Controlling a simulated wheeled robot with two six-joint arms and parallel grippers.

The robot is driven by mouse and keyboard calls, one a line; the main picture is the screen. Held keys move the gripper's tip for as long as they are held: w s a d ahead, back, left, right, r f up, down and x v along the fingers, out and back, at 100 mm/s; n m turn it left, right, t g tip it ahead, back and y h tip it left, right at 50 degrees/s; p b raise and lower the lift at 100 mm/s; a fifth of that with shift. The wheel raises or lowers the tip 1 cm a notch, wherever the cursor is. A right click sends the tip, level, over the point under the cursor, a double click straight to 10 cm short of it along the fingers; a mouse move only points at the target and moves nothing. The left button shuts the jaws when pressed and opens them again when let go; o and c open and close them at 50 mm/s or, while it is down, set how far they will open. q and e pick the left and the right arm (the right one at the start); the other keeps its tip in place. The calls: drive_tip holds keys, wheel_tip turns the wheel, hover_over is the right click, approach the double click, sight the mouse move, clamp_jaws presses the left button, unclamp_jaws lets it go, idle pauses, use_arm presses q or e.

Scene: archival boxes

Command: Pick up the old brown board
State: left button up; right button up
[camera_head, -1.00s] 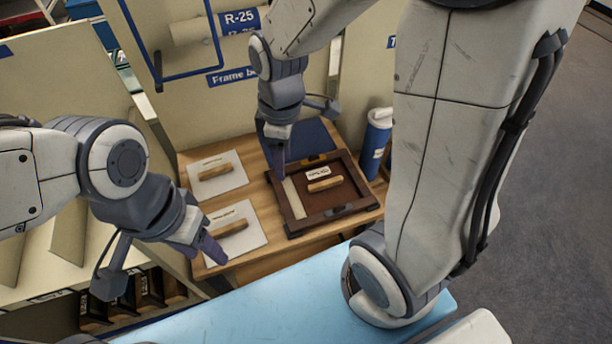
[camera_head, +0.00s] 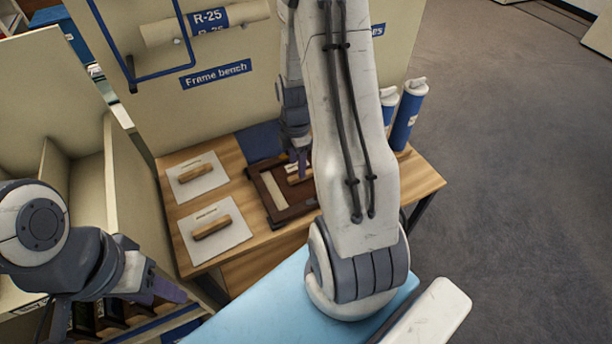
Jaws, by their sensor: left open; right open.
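The old brown board (camera_head: 297,192) lies inside a dark frame (camera_head: 277,211) on the wooden bench. A wooden handle (camera_head: 298,179) and a small white label sit on it. My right arm hides much of the board and the frame's right side. My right gripper (camera_head: 301,168) is open and points down over the board, close to the handle; I cannot tell whether it touches. My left gripper (camera_head: 168,291) is open and empty, low at the left, in front of the bench and away from the board.
Two white sheets (camera_head: 207,189) (camera_head: 232,237) with wooden handles lie left of the frame. A dark blue pad (camera_head: 259,140) is behind it. Blue tubes (camera_head: 408,116) stand at the bench's right. A light blue surface (camera_head: 262,308) is in front.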

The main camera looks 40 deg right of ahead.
sight(297, 177)
drive_tip(key=f, duration=0.4)
drive_tip(key=shift+s+a+f, duration=0.1)
drive_tip(key=shift+a+f, duration=0.1)
drive_tip(key=shift+f, duration=0.15)
clamp_jaws()
drive_tip(key=shift+r, duration=0.1)
